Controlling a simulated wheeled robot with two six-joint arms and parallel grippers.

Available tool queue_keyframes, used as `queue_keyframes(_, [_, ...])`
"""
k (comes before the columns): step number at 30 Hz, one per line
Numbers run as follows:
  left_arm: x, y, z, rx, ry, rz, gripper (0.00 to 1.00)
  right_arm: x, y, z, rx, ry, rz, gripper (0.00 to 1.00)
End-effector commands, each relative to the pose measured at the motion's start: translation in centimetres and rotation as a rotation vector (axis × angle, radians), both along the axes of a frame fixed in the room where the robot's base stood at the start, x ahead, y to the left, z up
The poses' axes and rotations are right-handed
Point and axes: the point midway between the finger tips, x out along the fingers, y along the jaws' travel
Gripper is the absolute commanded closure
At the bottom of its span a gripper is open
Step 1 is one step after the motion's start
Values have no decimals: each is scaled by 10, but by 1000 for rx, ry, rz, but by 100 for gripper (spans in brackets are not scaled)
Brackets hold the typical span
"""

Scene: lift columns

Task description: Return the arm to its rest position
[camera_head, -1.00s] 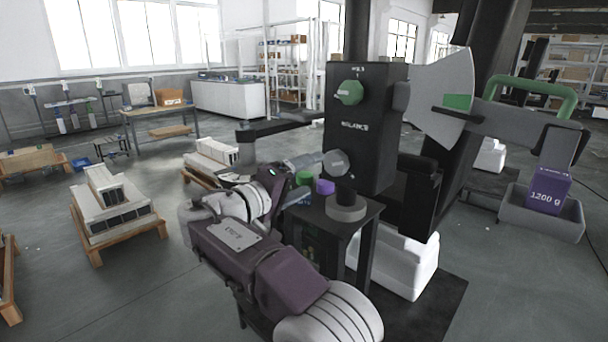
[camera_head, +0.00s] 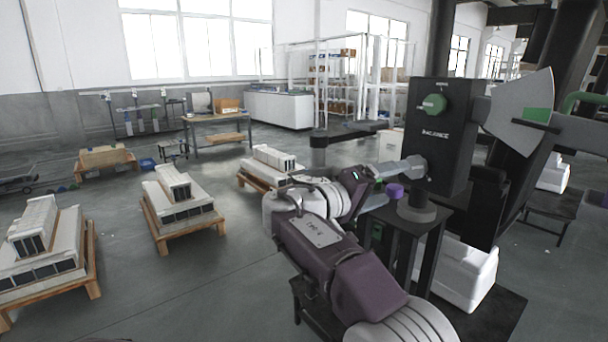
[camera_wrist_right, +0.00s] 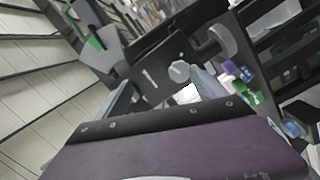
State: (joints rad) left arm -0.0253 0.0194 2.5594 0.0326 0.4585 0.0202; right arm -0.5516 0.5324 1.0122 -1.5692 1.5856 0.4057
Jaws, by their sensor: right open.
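My right arm reaches up from the bottom right in the head view. Its open gripper (camera_head: 392,173) points at the black balance housing (camera_head: 436,140), close to a grey knob (camera_head: 414,168) low on its face. I cannot tell from the head view whether they touch. In the right wrist view the two grey fingers of the right gripper (camera_wrist_right: 162,95) are spread with nothing held between them, and the grey knob (camera_wrist_right: 180,72) shows just beyond. My left gripper is in neither view.
A small dark stand (camera_head: 432,218) beside the arm carries a purple weight (camera_head: 394,191) and a grey round weight (camera_head: 417,212). Pallets with pale blocks (camera_head: 180,205) stand left. The floor between pallets and arm is clear.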

Motion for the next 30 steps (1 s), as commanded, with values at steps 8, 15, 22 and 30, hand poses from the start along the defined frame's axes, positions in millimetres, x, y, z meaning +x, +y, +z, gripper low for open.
queue_keyframes(8, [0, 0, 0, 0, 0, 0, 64, -27, -88, -46, 96, 173, -124, 19])
queue_keyframes(15, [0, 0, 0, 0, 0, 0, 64, -87, -140, -178, 392, 507, -142, 19])
queue_keyframes(22, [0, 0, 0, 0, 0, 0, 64, -197, -106, -324, 878, 743, -123, 19])
queue_keyframes(30, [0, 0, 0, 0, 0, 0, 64, -282, -21, -412, 1336, 732, -117, 19])
